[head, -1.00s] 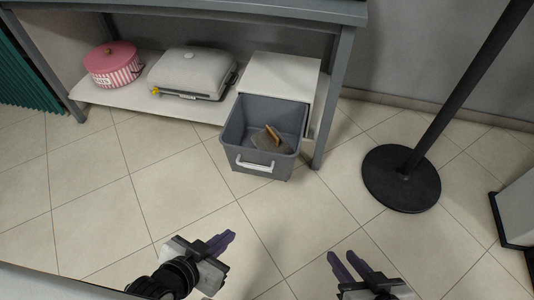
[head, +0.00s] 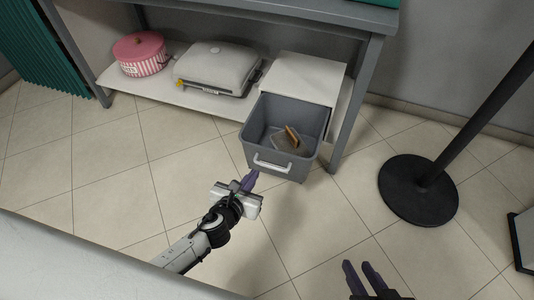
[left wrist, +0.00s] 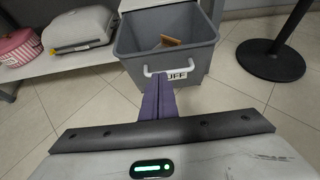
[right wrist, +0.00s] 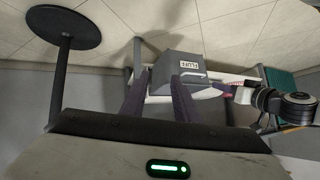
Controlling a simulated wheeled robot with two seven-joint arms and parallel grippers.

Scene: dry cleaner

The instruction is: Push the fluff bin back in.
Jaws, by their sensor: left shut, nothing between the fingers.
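The fluff bin (head: 262,155) is a grey open-topped drawer with a white handle, pulled out from a white housing (head: 299,76) under the table. A brown-handled brush (head: 292,136) and grey fluff lie inside it. In the left wrist view the bin (left wrist: 140,76) is straight ahead, its label partly hidden behind the fingers. My left gripper (head: 252,176) is shut and empty, its tips just in front of the bin's front near the handle; contact is unclear. My right gripper (head: 362,272) is open and empty, low at the right. In the right wrist view the bin (right wrist: 172,68) shows its FLUFF label.
A white lower shelf (head: 120,80) carries a pink striped round box (head: 140,56) and a grey-white case (head: 216,66) left of the bin. A table leg (head: 354,112) stands just right of it. A round black stand base (head: 418,192) is further right. The floor in front is clear.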

